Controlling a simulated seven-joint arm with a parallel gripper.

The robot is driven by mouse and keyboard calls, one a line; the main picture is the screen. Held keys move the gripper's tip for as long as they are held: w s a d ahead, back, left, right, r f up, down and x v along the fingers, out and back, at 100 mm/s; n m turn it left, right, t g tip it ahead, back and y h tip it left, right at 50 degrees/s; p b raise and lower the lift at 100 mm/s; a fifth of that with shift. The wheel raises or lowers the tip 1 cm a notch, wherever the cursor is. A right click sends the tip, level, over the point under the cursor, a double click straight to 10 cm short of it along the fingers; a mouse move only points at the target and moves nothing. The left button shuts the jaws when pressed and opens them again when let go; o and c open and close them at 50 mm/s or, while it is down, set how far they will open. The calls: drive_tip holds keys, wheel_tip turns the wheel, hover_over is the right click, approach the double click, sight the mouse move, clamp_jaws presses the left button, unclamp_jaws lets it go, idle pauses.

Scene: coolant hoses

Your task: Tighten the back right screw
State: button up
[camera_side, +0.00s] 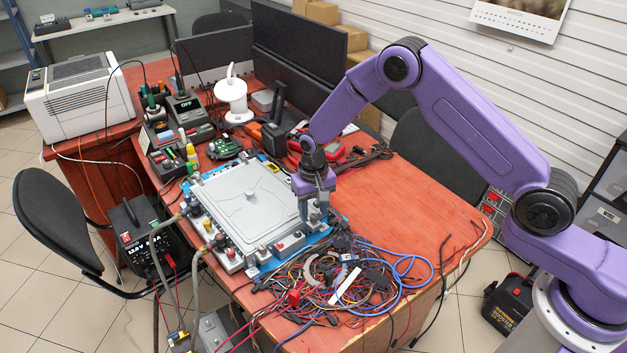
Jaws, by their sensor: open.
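A flat grey metal housing (240,185) with a raised lid lies on a blue mat (252,273) on the red table. Hose fittings and red and dark caps line its front edge. My gripper (317,217) points down at the right edge of the housing, with its fingers low beside the lid. It is open, and no object shows between its fingers. The back right screw cannot be made out; it is too small or hidden by my gripper. I cannot tell whether the fingers touch the housing.
A tangle of coloured wires (345,290) lies in front of my gripper. Grey hoses (162,262) run off the table's left side. The right part of the table (425,205) is mostly clear.

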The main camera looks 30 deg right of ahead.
sight(314, 215)
wheel_tip(314, 215, up, 16)
drive_tip(key=shift+r, duration=0.2)
drive_tip(key=shift+s, duration=0.1)
idle(0.5)
drive_tip(key=s+a+r+n, duration=0.1)
drive_tip(key=s+r+n, duration=0.3)
drive_tip(key=s, duration=0.6)
drive_tip(key=s+d+n, duration=0.3)
drive_tip(key=s+d, duration=0.1)
drive_tip(key=s, duration=0.5)
drive_tip(key=s+d+r+n, duration=0.1)
drive_tip(key=s+d+n, duration=0.2)
drive_tip(key=s, duration=0.6)
drive_tip(key=s+d+n, duration=0.4)
drive_tip(key=s, duration=0.5)
drive_tip(key=shift+s+d+r+n, duration=0.15)
drive_tip(key=shift+d+n, duration=0.15)
